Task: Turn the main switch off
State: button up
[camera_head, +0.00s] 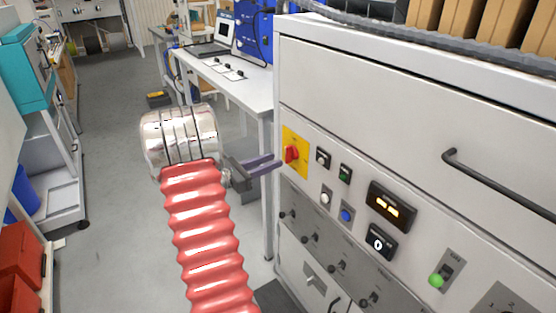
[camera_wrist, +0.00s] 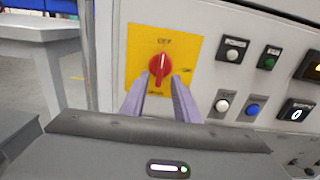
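The main switch is a red rotary knob (camera_wrist: 160,66) on a yellow plate (camera_wrist: 138,45) on the front of a light grey cabinet. The plate reads OFF above the knob and what looks like ON to its right. The knob's grip looks about upright; which mark it points to is hard to tell. In the head view the knob (camera_head: 291,154) is just right of my gripper (camera_head: 276,162). My gripper is open and empty, its two purple fingers (camera_wrist: 158,80) apart, their tips just in front of the knob's lower sides. I cannot tell whether they touch it.
A drawer handle (camera_head: 495,185) sticks out farther right. A white bench (camera_head: 225,80) stands behind left. Open floor (camera_head: 100,220) lies left of my arm.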

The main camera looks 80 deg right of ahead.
jog(key=v, duration=0.9)
jog(key=shift+w+f, duration=0.1)
dwell(0.4)
jog(key=s+a+f+m+y, duration=0.3)
jog(key=a+f+m+y, duration=0.15)
jog(key=f, duration=0.25)
jog(key=w+a+m+t+y, duration=0.1)
jog(key=a+m+t+y, duration=0.3)
jog(key=a, duration=0.8)
jog(key=w+a+r+m+t+y, duration=0.1)
jog(key=w+a+r+m+t, duration=0.2)
jog(key=a, duration=0.8)
jog(key=w+a+r+m+t+y, duration=0.15)
jog(key=w+a+t, duration=0.35)
jog(key=a, duration=0.7)
jog(key=a+r+n+t+y, duration=0.1)
jog(key=a+r+t, duration=0.1)
jog(key=a+r, duration=0.3)
jog(key=a+r+n+t+y, duration=0.1)
jog(key=a+r+n+t, duration=0.1)
jog(key=a+r, duration=0.3)
jog(key=a+t, duration=0.1)
jog(key=a, duration=0.3)
jog(key=shift+a+y, duration=0.3)
